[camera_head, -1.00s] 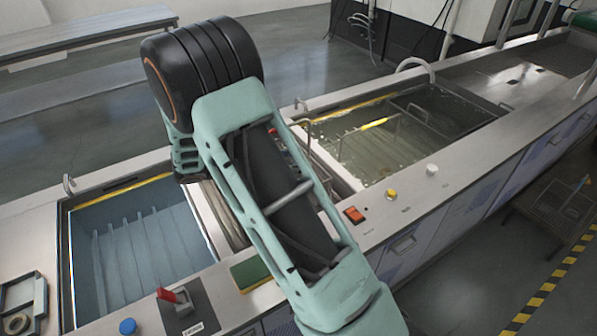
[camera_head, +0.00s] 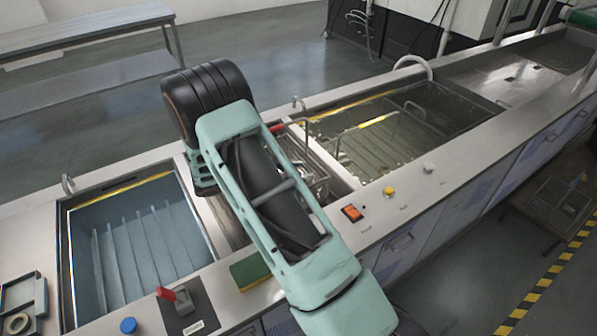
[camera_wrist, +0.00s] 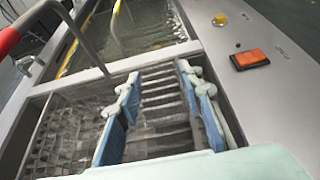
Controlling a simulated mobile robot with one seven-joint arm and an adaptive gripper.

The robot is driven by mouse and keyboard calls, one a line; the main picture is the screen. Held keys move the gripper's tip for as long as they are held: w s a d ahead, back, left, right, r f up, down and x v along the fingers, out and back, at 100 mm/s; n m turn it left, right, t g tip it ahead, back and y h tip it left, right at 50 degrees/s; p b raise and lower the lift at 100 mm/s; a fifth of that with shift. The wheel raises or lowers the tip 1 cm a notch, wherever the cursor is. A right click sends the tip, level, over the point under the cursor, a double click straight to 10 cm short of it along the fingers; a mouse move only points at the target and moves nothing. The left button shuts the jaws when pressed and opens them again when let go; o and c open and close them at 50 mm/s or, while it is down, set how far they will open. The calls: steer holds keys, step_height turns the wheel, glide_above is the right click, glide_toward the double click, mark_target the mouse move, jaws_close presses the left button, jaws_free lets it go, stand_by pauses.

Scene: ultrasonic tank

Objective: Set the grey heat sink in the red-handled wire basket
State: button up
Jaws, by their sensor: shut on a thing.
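My gripper (camera_wrist: 158,98) shows in the wrist view as two blue-padded fingers with pale tips. It is shut on the grey heat sink (camera_wrist: 160,100), whose ribs show between the pads. The wire basket (camera_wrist: 65,125) lies below and to the left of the fingers. Its red handle (camera_wrist: 8,40) is at the upper left. I cannot tell whether the heat sink touches the basket. In the head view my arm hides the gripper and heat sink. Part of the basket (camera_head: 318,172) and a bit of red handle (camera_head: 277,127) show beside the arm.
A tank of murky liquid (camera_head: 385,140) is at the right, and a blue-tinted tank (camera_head: 140,250) at the left. An orange-red switch (camera_head: 352,213) and a yellow button (camera_head: 389,191) sit on the front rim. A green-yellow sponge (camera_head: 250,272) lies near my arm.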

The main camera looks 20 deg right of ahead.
steer(key=shift+f+b, duration=0.5)
steer(key=shift+f, duration=0.1)
steer(key=o, duration=1.2)
steer(key=shift+o, duration=0.2)
steer(key=shift+r+p, duration=0.55)
steer(key=shift+a+r, duration=0.25)
steer(key=shift+r, duration=0.05)
steer(key=b+v, duration=0.1)
steer(key=v, duration=1)
steer(key=shift+a, duration=0.2)
